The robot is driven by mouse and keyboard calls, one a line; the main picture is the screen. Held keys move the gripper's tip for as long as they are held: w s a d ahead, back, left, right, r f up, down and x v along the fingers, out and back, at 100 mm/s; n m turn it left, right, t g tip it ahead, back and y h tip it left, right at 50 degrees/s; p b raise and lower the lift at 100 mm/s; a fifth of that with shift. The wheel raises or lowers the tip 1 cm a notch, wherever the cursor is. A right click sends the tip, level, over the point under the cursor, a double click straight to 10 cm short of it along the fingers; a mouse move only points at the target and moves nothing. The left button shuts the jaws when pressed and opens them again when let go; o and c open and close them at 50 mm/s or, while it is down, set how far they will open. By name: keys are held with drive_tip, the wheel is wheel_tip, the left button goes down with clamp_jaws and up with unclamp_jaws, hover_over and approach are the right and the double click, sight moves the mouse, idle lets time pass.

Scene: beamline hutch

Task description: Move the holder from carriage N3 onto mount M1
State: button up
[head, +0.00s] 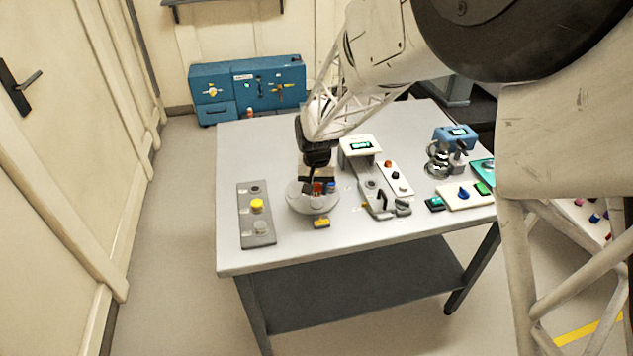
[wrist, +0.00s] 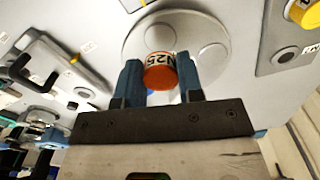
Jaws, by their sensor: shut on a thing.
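My gripper (head: 319,188) is over the round grey disc (head: 300,204) on the table. In the wrist view its two blue fingers (wrist: 159,82) are shut on an orange-red holder (wrist: 159,71) with a white label band of dark characters. The disc (wrist: 137,40) lies behind the holder and has several round pads. I cannot tell whether the holder touches it. A grey plate (head: 244,232) with a row of three round spots stands left of the disc. A yellow holder (head: 257,205) sits on its middle spot. I cannot read which labels are N3 or M1.
To the right are a grey fixture with a dark handle (head: 383,200), a white display box (head: 361,146) and a button panel (head: 395,178). The table's front left corner is clear.

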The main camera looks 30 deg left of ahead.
sight(317, 204)
drive_tip(key=shift+f, duration=1.5)
drive_tip(key=shift+f, duration=0.6)
idle(0.3)
drive_tip(key=o, duration=1)
drive_tip(key=shift+r, duration=0.1)
drive_tip(key=shift+r, duration=3.85)
